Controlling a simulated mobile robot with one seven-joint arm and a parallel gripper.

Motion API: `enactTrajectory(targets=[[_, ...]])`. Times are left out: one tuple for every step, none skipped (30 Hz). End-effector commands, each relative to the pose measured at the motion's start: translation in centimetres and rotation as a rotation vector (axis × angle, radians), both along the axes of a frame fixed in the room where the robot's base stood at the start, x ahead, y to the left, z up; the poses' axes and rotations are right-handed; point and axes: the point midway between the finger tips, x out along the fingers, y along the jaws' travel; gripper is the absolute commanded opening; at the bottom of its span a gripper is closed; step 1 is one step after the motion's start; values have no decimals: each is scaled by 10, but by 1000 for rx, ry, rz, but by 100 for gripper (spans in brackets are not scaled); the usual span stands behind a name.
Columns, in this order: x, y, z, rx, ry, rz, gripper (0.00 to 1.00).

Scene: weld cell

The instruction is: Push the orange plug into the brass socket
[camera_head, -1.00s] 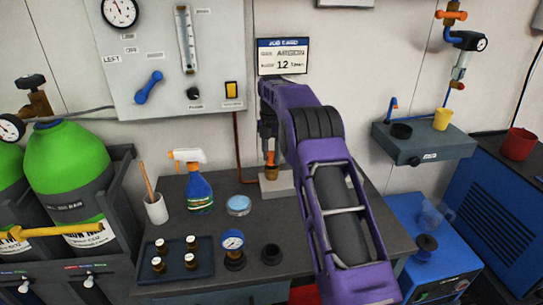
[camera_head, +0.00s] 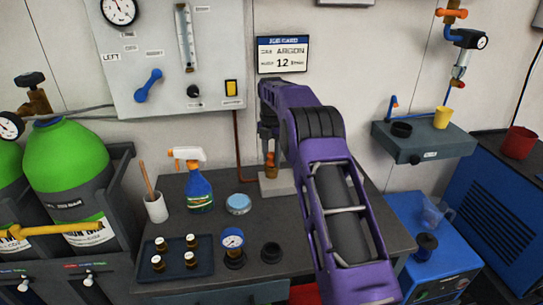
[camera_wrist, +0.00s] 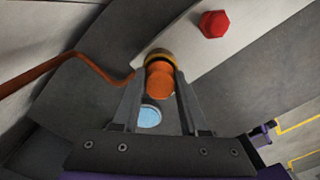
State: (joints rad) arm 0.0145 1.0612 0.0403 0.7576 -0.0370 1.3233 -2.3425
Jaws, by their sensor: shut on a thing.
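The orange plug (camera_head: 270,159) is between the fingers of my gripper (camera_head: 269,143), upright on top of the brass socket (camera_head: 271,174). The socket stands on a pale block (camera_head: 277,186) at the back of the bench. In the wrist view my gripper (camera_wrist: 161,75) is shut on the orange plug (camera_wrist: 160,82), with one finger on each side. The brass socket (camera_wrist: 157,55) shows as a ring just beyond the plug, in line with it. The plug looks at least partly inside, but its depth cannot be told.
A light-blue tin (camera_head: 238,204) and a spray bottle (camera_head: 199,190) stand left of the block. A gauge (camera_head: 232,242) and a tray of small bottles (camera_head: 177,262) are nearer the front. A red hex knob (camera_wrist: 213,24) is beside the socket.

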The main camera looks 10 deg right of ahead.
Motion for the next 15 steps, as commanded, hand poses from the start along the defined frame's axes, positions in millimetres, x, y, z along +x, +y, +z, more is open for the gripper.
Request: enactTrajectory(targets=[[0,0,-2,0,0,0,0],[0,0,-2,0,0,0,0],[0,0,-3,0,0,0,0],[0,0,-2,0,0,0,48],[0,0,-2,0,0,0,54],[0,0,-2,0,0,0,56],[0,0,-2,0,0,0,56],[0,0,-2,0,0,0,56],[0,0,-2,0,0,0,56],[0,0,-2,0,0,0,56],[0,0,-2,0,0,0,56],[0,0,-2,0,0,0,56],[0,0,-2,0,0,0,56],[0,0,-2,0,0,0,56],[0,0,0,0,0,0,56]])
